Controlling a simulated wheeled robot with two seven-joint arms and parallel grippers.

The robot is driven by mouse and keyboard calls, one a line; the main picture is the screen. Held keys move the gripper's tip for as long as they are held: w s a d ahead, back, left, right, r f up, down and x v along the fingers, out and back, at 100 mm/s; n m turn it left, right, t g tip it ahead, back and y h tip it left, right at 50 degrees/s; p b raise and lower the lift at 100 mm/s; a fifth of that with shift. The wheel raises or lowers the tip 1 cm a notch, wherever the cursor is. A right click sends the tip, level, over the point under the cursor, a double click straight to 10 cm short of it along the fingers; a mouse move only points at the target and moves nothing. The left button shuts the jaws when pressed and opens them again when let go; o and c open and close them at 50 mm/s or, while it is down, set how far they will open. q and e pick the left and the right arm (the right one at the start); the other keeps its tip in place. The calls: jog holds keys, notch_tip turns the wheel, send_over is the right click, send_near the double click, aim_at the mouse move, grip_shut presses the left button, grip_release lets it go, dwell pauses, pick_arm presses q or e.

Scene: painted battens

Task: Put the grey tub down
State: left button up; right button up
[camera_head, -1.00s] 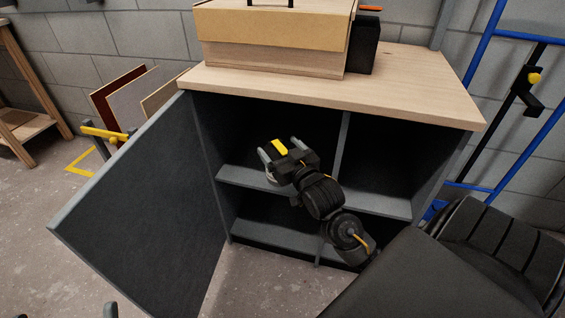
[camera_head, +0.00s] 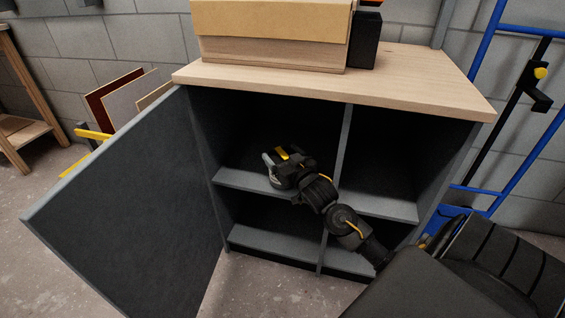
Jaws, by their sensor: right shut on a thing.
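My right gripper (camera_head: 272,165) is inside the open cabinet (camera_head: 336,92), in the upper left compartment, just above the middle shelf (camera_head: 240,181). It is shut on the grey tub (camera_head: 275,183), of which only a small part shows below the fingers. The gripper and wrist hide the rest of the tub. I cannot tell whether the tub touches the shelf. My left gripper is not in view.
The cabinet door (camera_head: 125,205) stands wide open at the left. An upright divider (camera_head: 345,140) is right of my gripper, with my forearm crossing in front of it. A wooden box (camera_head: 272,40) stands on top. The upper right compartment looks empty.

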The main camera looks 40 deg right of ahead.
jog(key=shift+f, duration=0.75)
jog(key=shift+r, duration=0.15)
jog(key=o, duration=1.6)
jog(key=shift+f, duration=0.2)
jog(key=shift+r, duration=0.1)
